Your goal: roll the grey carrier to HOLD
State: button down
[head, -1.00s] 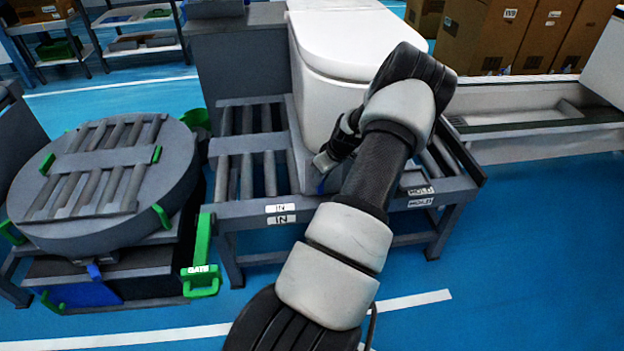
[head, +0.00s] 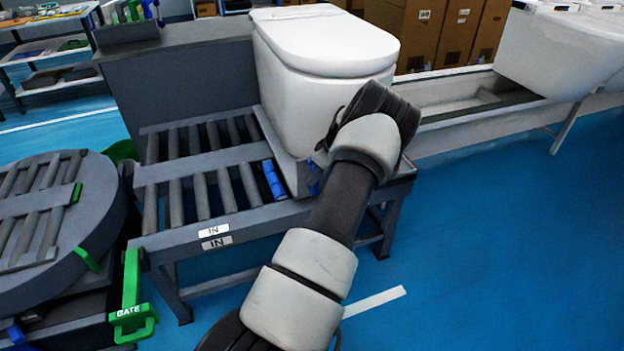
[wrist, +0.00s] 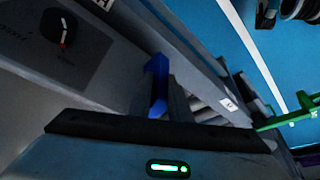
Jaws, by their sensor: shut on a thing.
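The grey carrier (head: 281,152) is a flat grey base under a white toilet (head: 330,85). It sits on the roller table, toward its right end. My gripper (head: 319,160) is at the carrier's front side, mostly hidden behind my arm. A small blue piece (head: 313,184) shows beside the gripper, and a blue tab stands in the wrist view (wrist: 157,85). The HOLD label is hidden by my arm in the head view.
The table's rollers (head: 200,195) left of the carrier are bare, one of them blue (head: 273,180). IN labels (head: 215,235) mark its front left. A round turntable (head: 45,225) and green GATE handle (head: 132,310) are at left. A dial (wrist: 60,27) shows in the wrist view.

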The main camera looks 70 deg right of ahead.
jog(key=shift+d+r, duration=0.1)
jog(key=shift+d, duration=0.2)
jog(key=c, duration=1.6)
grip_release()
jog(key=shift+c, duration=0.2)
jog(key=shift+a, duration=0.1)
jog(key=p+v, duration=0.3)
jog(key=v, duration=1.4)
jog(key=shift+s, duration=0.2)
jog(key=shift+a+r, duration=0.1)
jog(key=shift+a, duration=0.05)
